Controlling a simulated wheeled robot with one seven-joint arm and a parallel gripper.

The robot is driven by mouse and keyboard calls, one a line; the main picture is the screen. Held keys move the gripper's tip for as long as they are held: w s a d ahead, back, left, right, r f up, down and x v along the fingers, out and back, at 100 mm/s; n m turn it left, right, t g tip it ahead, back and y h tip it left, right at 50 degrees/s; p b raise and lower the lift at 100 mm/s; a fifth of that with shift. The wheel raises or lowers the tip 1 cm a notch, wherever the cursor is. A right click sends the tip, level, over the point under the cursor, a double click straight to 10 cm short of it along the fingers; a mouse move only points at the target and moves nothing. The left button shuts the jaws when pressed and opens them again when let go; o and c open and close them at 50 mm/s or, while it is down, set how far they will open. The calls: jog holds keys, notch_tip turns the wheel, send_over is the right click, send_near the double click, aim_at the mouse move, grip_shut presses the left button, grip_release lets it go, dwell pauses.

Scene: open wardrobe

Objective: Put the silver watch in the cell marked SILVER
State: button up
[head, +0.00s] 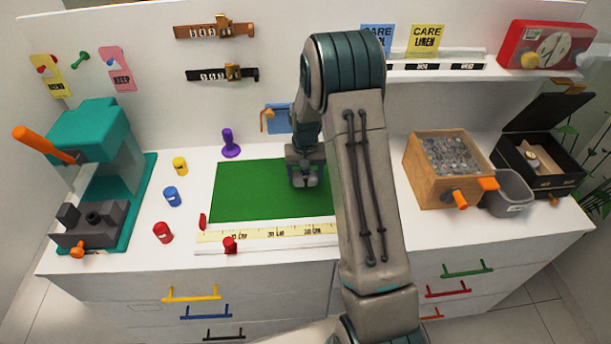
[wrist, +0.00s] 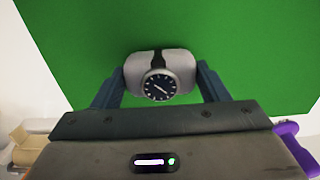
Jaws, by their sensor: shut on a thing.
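The watch (wrist: 160,86) shows in the wrist view between my fingers. It has a dark round dial, a silvery rim and a dark strap around a grey cushion (wrist: 180,65). My gripper (wrist: 160,78) is shut on it, one finger at each side of the cushion. In the head view my gripper (head: 307,183) is over the right part of the green mat (head: 250,190), and the watch cannot be made out there. An open black box (head: 515,150) stands at the right with a gold-coloured watch (head: 532,160) inside. No SILVER mark is legible.
A wooden box of grey bits (head: 450,155) and a grey bin (head: 510,190) stand left of and before the black box. A teal press (head: 95,140) is at the left. A purple peg (head: 230,143) stands behind the mat. Small coloured pots (head: 172,196) stand left of it.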

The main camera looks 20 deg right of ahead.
jog(key=shift+f, duration=1)
jog(key=shift+f, duration=0.1)
jog(key=o, duration=1)
